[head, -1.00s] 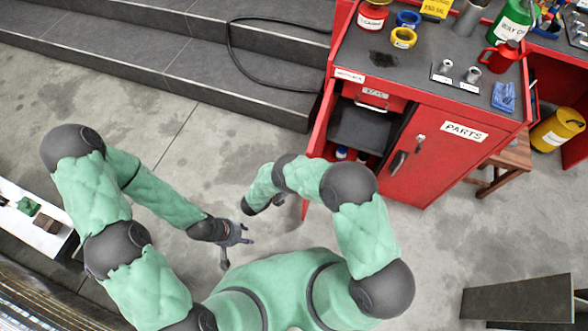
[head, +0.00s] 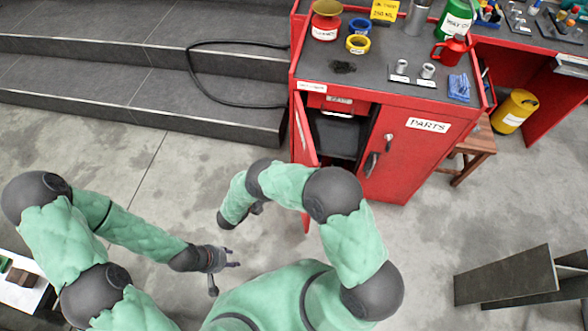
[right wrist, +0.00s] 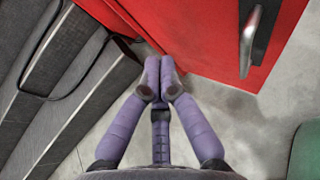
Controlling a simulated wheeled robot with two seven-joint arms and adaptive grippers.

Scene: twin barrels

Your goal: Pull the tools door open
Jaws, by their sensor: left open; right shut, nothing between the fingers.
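The red cabinet (head: 350,100) has a left door (head: 304,135) that stands open, swung outward and seen nearly edge-on in the head view. I take it as the tools door; no such word is readable on it. In the right wrist view, a red door panel (right wrist: 215,30) with a metal handle (right wrist: 250,40) fills the upper right. My right gripper (right wrist: 160,65) is shut and empty, left of and below that handle. In the head view my right gripper (head: 257,209) is partly hidden by its arm, left of the door. My left gripper (head: 226,277) is open and empty over the floor.
The parts door (head: 400,150) beside the opening is shut. Cans, tape rings and a red jug (head: 453,50) stand on the cabinet top. Grey steps (head: 130,90) lie at the left, with a black cable (head: 205,85). The floor in front is clear.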

